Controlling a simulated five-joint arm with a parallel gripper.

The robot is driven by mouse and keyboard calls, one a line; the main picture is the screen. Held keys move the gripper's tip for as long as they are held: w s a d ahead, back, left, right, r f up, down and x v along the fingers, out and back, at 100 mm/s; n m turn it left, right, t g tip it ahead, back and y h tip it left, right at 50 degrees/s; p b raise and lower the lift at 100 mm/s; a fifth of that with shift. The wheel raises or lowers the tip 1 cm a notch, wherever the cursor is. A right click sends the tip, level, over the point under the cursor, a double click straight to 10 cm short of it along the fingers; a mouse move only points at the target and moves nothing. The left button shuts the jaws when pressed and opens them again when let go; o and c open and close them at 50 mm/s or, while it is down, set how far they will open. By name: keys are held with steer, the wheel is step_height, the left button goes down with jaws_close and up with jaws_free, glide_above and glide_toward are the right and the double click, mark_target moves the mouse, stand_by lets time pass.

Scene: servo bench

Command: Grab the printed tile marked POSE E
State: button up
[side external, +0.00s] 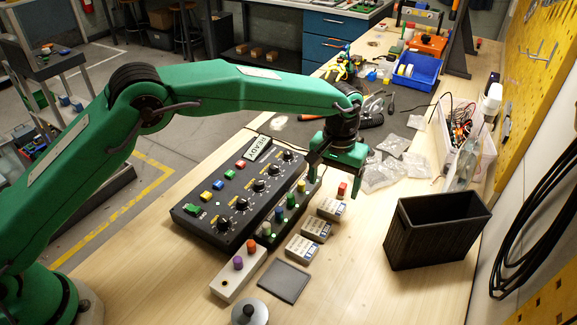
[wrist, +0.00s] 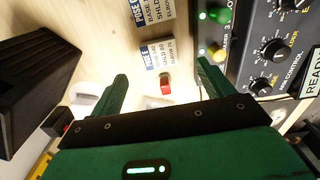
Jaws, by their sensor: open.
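A small grey printed tile (side external: 330,208) with a blue label patch lies flat on the bench. In the wrist view the same tile (wrist: 160,52) has a label that seems to read POSE E, though the print is small. My gripper (side external: 333,177) is above the bench near this tile, pointing down. In the wrist view my gripper (wrist: 162,72) is open and empty, with the tile just beyond and between the fingertips. A second tile (side external: 316,228) and a third tile (side external: 302,249) lie in a row towards the camera, their labels unreadable there.
A red block (side external: 342,188) stands close to the tile, below my gripper. A black control box (side external: 240,200) and a strip of coloured knobs (side external: 290,212) lie left of the tiles. A black bin (side external: 437,228) stands to the right. Bare bench lies between tiles and bin.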

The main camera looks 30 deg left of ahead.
mark_target(332, 206)
steer(key=shift+f, duration=1.1)
steer(key=shift+f, duration=0.1)
steer(key=shift+w+f, duration=0.2)
steer(key=shift+f, duration=2.3)
steer(key=c, duration=1.1)
